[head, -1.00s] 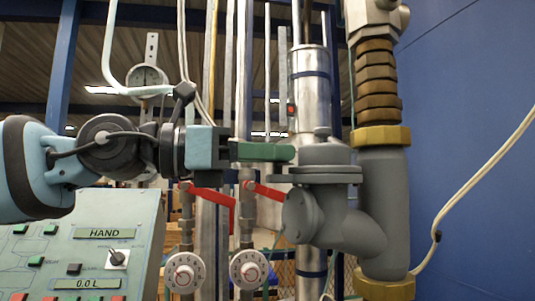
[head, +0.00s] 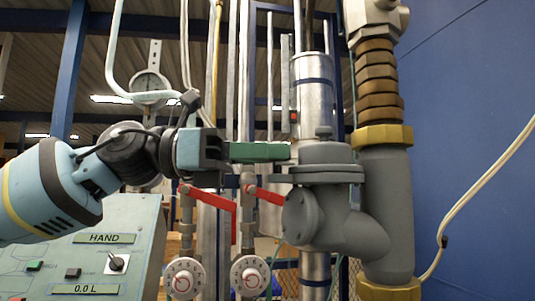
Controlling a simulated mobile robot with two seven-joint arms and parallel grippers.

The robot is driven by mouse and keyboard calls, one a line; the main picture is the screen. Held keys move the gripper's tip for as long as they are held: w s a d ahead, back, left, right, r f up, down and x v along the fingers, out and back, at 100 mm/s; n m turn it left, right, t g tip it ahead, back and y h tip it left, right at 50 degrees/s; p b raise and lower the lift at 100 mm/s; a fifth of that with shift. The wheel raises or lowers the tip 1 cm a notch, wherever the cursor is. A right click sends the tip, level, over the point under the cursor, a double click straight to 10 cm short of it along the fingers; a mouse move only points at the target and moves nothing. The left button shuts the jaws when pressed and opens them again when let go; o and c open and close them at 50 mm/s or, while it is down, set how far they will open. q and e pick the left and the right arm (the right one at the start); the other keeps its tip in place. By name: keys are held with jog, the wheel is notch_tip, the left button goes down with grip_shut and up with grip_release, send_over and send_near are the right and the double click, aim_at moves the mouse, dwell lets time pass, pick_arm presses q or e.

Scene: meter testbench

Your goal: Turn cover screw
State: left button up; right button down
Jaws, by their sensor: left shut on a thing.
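The grey cover (head: 325,153) sits on top of the grey angled pipe body (head: 345,225), right of centre in the head view. A small grey screw-like knob (head: 323,132) stands upright on the cover. My left gripper (head: 226,150) comes in from the left, level with the cover, and is shut on a green bar-like piece (head: 260,152). The piece points right; its far end is close to the cover's left edge. I cannot tell whether they touch. The fingertips are hard to make out. My right gripper is not in view.
Two red-handled valves (head: 212,198) (head: 265,193) stand below the green piece, with round dials (head: 184,279) (head: 250,275) under them. A control panel (head: 100,250) is at lower left. A gauge (head: 150,86) and a shiny pipe (head: 313,95) stand behind. A blue wall (head: 470,120) is at right.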

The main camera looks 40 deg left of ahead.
pick_arm(q)
jog(key=o, duration=1)
jog(key=shift+c, duration=0.2)
jog(key=v, duration=0.8)
jog(key=shift+b, duration=0.35)
jog(key=shift+w+d, duration=0.1)
